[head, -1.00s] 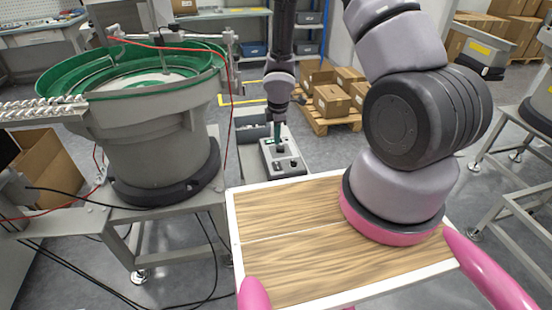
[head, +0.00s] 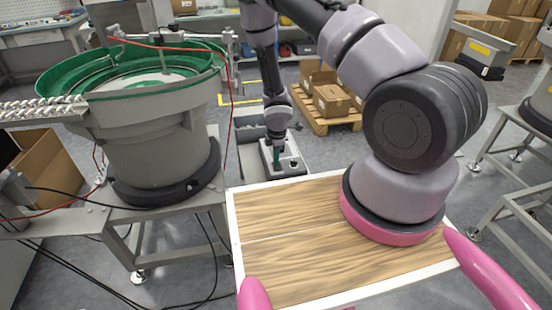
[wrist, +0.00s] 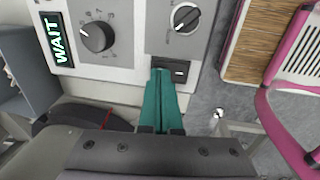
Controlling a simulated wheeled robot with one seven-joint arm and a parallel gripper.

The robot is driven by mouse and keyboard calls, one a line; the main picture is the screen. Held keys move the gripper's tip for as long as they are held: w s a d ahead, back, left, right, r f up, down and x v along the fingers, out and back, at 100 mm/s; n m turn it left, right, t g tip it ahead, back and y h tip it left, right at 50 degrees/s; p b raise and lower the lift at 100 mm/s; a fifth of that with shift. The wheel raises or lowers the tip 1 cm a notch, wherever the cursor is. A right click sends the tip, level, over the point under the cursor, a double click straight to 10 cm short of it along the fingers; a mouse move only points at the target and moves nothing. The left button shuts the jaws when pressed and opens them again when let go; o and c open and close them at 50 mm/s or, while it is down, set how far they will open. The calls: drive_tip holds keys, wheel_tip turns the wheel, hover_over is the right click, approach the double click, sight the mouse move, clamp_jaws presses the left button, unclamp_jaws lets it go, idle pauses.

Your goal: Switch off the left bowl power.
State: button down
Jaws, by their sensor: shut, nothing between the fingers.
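The grey control box (head: 290,164) stands beyond the wooden top, right of the left bowl feeder (head: 150,150) with its green rim. In the wrist view, its panel (wrist: 122,62) carries a numbered black dial (wrist: 97,36), a selector knob (wrist: 186,17) and a small black rocker switch (wrist: 180,68). A display (wrist: 55,38) reads WAIT in green. My gripper (wrist: 161,72) is shut and empty, its teal fingertips at the rocker's left part, partly covering it. I cannot tell whether they touch. In the head view, my gripper (head: 276,166) is down at the box.
A wooden top (head: 290,220) with a white edge lies in front of me. Cardboard boxes sit on a pallet (head: 335,122) behind the control box. Red and black cables hang around the bowl's stand. Grey floor is open between the box and the pallet.

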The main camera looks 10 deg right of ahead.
sight(278, 167)
drive_tip(key=shift+f, duration=0.2)
drive_tip(key=shift+s, duration=0.2)
drive_tip(key=shift+s+r, duration=0.2)
drive_tip(key=shift+s, duration=0.4)
drive_tip(key=shift+r, duration=0.1)
drive_tip(key=shift+r, duration=0.35)
wheel_tip(278, 167, up, 13)
drive_tip(key=s, duration=0.1)
drive_tip(key=shift+s, duration=0.35)
drive_tip(key=shift+w, duration=0.1)
drive_tip(key=shift+w+d, duration=0.25)
drive_tip(key=shift+w, duration=0.45)
